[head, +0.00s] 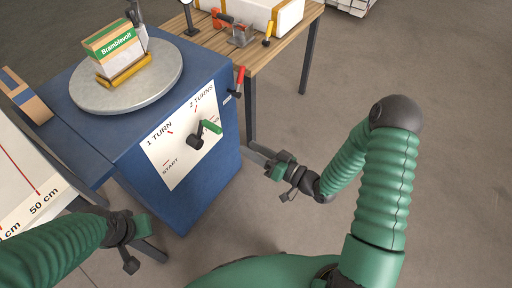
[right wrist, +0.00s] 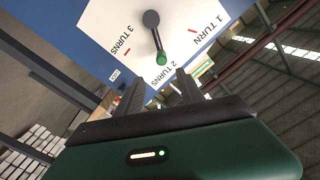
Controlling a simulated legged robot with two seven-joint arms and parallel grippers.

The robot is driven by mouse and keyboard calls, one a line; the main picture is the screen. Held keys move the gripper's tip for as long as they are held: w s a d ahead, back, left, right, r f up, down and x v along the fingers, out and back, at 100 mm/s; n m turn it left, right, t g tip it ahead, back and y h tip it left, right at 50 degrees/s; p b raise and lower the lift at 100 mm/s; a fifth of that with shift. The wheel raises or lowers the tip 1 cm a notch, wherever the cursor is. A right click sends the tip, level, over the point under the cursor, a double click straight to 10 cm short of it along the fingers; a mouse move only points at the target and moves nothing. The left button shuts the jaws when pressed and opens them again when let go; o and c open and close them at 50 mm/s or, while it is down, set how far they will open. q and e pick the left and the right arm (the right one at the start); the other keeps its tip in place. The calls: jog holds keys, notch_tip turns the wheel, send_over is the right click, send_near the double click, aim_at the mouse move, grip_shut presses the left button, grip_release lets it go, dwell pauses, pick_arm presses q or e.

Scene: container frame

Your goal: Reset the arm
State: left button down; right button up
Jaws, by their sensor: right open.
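My right gripper (head: 259,156) is in front of the blue cabinet's lower right edge, right of the crank. In the right wrist view its two fingers (right wrist: 160,88) are spread with nothing between them. The crank has a dark hub (head: 196,141) and a green knob (head: 212,127). In the right wrist view the knob (right wrist: 161,59) shows beyond the fingers and apart from them, on the side of the "2 TURNS" mark. My left gripper (head: 145,245) is at the lower left, below the cabinet front; its jaw opening is not clear.
The blue cabinet (head: 205,72) carries a grey turntable (head: 155,85) with a "Bramblevolt" box (head: 112,45) on a yellow base. A wooden table (head: 290,38) with tools stands behind it. A measuring board (head: 25,165) is at left. The floor right of the cabinet is clear.

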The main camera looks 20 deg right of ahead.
jog(key=shift+s+d, duration=0.4)
jog(key=shift+s, duration=0.2)
jog(key=s+d+f+n+g+h, duration=0.15)
jog(key=d+f+g+h, duration=0.25)
jog(key=d+g+h, duration=0.4)
jog(key=s+a+r+m+g+h, duration=0.1)
jog(key=s+a+r+g, duration=0.1)
jog(key=s, duration=0.4)
jog(key=s+a+r+m+g+h, duration=0.1)
jog(key=s+a+r+h, duration=0.15)
jog(key=s, duration=0.35)
notch_tip(320, 180, up, 26)
jog(key=g+p, duration=0.1)
jog(key=p, duration=2.5)
jog(key=shift+s+a+y, duration=0.15)
jog(key=shift+s+y, duration=0.15)
jog(key=shift+y, duration=0.15)
